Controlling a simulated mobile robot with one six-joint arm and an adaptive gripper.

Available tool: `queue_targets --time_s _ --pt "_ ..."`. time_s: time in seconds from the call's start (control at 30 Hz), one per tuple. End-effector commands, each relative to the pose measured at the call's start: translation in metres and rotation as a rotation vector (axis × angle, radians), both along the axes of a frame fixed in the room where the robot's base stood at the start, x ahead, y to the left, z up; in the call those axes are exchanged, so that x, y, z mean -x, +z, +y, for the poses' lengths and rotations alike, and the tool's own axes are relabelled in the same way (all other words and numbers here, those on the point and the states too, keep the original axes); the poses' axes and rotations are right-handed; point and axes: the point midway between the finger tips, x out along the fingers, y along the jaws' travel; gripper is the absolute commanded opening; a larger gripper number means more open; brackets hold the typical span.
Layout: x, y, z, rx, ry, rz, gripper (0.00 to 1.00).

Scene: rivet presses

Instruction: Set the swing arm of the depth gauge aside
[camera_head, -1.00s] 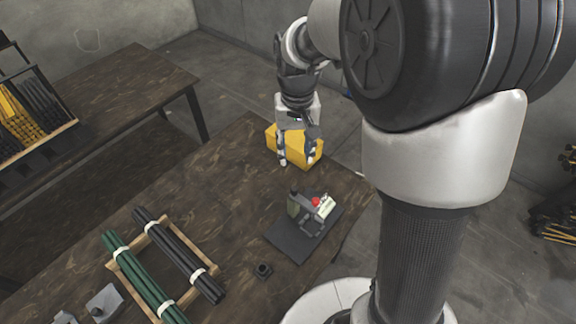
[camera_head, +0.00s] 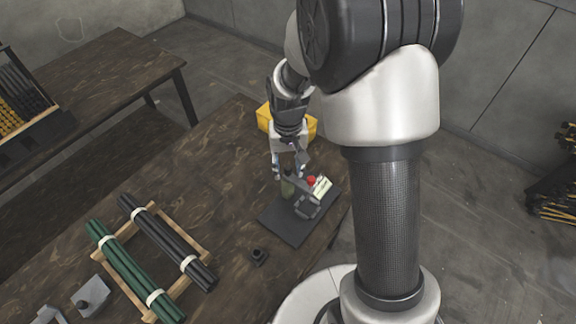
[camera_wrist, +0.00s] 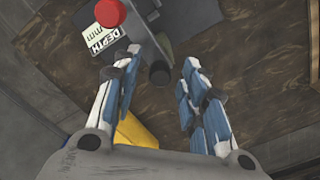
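The depth gauge stands on a dark base plate (camera_head: 285,229) near the right edge of the table. It has a red knob (camera_head: 311,181) and a pale label reading "DEPTH mm" (camera_wrist: 106,38). Its swing arm seems to be the grey bar ending in a dark round post (camera_wrist: 159,73); in the head view a dark green post (camera_head: 287,186) stands at the gauge's left. My gripper (camera_head: 289,176) is above the gauge, pointing down. In the wrist view its fingers (camera_wrist: 153,85) are apart, with the dark post end between and beyond them. I cannot tell whether they touch it.
A yellow bin (camera_head: 264,117) stands behind my gripper. A wooden rack (camera_head: 207,252) holds green and black rods to the left. A small dark part (camera_head: 259,256) lies in front of the base plate. Bare table lies left of the gauge.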

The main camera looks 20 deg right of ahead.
Motion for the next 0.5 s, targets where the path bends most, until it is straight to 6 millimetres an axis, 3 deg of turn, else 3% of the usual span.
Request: queue_targets --time_s 0.2,0.5 --pt "0.0001 0.0002 0.0 0.0 0.0 0.0 0.38" --pt "0.0001 0.0004 0.0 0.0 0.0 0.0 0.18"
